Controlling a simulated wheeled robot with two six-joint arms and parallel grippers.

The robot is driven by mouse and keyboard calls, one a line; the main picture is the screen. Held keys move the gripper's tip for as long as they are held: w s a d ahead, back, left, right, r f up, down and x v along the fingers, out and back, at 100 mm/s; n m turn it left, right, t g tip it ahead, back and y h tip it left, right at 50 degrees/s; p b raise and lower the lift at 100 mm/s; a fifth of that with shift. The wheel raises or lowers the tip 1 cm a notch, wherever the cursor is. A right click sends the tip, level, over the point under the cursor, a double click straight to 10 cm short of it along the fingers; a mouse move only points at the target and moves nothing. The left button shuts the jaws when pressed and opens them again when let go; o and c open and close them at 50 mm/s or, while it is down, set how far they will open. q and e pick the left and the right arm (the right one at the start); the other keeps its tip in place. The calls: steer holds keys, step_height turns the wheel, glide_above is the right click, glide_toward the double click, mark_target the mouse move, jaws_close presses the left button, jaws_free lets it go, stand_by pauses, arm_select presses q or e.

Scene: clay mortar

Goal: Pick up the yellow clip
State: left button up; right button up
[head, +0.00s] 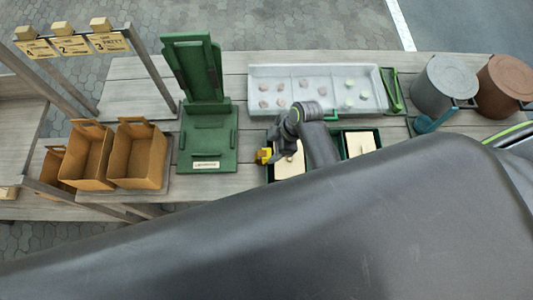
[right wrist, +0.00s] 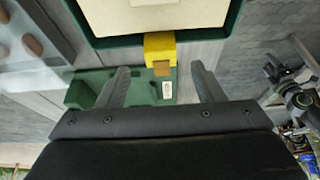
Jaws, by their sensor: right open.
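The yellow clip (head: 264,155) sits at the left edge of a green-rimmed tray (head: 270,173) holding a cream slab (head: 290,162). In the right wrist view the clip (right wrist: 160,47) is a yellow block with a small brown part, against the tray's green rim (right wrist: 110,42). My right gripper (right wrist: 161,84) is open and empty. Its fingers stand apart, one to each side of the clip's line, with the clip just beyond the tips. In the head view the right gripper (head: 277,150) is close to the clip, partly hidden by its own wrist. My left gripper does not show.
A green press-like stand (head: 207,140) is left of the clip, with brown bins (head: 137,155) further left. A pale tray of small pieces (head: 312,72) lies behind. A second cream slab (head: 360,143) is to the right. Grey (head: 440,85) and brown (head: 505,85) pots stand far right.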

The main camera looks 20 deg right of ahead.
mark_target(267, 153)
steer(key=p+x, duration=0.1)
steer(key=x, duration=0.2)
steer(key=shift+s, duration=0.1)
steer(key=shift+a+f, duration=0.15)
steer(key=shift+f, duration=0.55)
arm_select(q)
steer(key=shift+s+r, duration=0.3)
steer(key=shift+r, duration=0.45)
arm_select(e)
steer(key=shift+c, duration=0.2)
steer(key=c, duration=0.9)
steer(key=shift+r, duration=0.15)
